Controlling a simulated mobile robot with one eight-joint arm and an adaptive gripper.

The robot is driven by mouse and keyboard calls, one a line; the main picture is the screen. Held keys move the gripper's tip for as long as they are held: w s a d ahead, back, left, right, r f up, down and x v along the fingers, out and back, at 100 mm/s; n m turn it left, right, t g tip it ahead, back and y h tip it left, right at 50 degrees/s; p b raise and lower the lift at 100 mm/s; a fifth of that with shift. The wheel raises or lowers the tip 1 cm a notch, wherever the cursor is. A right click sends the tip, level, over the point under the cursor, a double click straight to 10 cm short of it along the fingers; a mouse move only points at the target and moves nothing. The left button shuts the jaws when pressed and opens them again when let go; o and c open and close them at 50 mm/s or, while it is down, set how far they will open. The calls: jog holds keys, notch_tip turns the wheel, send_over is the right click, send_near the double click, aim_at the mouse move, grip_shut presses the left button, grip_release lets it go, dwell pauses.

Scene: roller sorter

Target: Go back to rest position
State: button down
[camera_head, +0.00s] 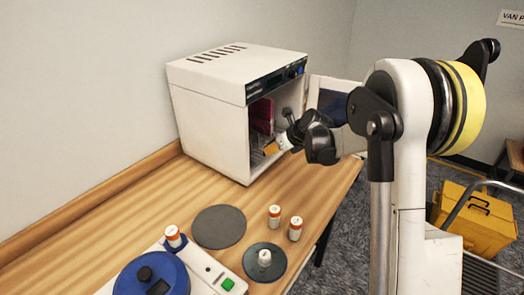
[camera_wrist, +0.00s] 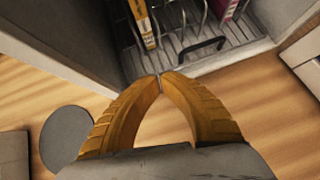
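My gripper (camera_head: 274,148) reaches from the right to the open front of the white box-shaped machine (camera_head: 205,118). In the wrist view its two orange fingers (camera_wrist: 159,78) meet at their tips with nothing visible between them. Beyond the tips is a metal wire rack (camera_wrist: 215,58) inside the machine. A yellow box-like item (camera_wrist: 140,20) and a pink one (camera_wrist: 227,8) stand in the rack, apart from the fingers. In the head view a reddish item (camera_head: 262,116) shows inside the machine.
Two orange-capped bottles (camera_head: 274,216) (camera_head: 295,228) stand on the wooden table (camera_head: 120,215). A grey disc (camera_head: 218,227), a dark disc with a bottle (camera_head: 264,262) and a blue-topped device (camera_head: 150,278) sit nearby. The machine's door (camera_head: 335,98) is open. A yellow cart (camera_head: 470,222) stands right.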

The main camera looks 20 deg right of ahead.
jog(key=s+a+r+n+h, duration=0.1)
jog(key=s+a+r+n, duration=0.1)
jog(key=s+r+n, duration=0.6)
jog(key=s+a+r+n+h, duration=0.1)
jog(key=s+a+r+n, duration=0.4)
jog(key=s, duration=0.6)
jog(key=s+d+f+n+h, duration=0.1)
jog(key=s+f+n, duration=0.1)
jog(key=s+n, duration=0.6)
jog(key=s+d+f+n+h, duration=0.1)
jog(key=s+n, duration=0.8)
jog(key=s, duration=0.2)
jog(key=shift+s+f+n+g, duration=0.3)
jog(key=shift+f, duration=0.05)
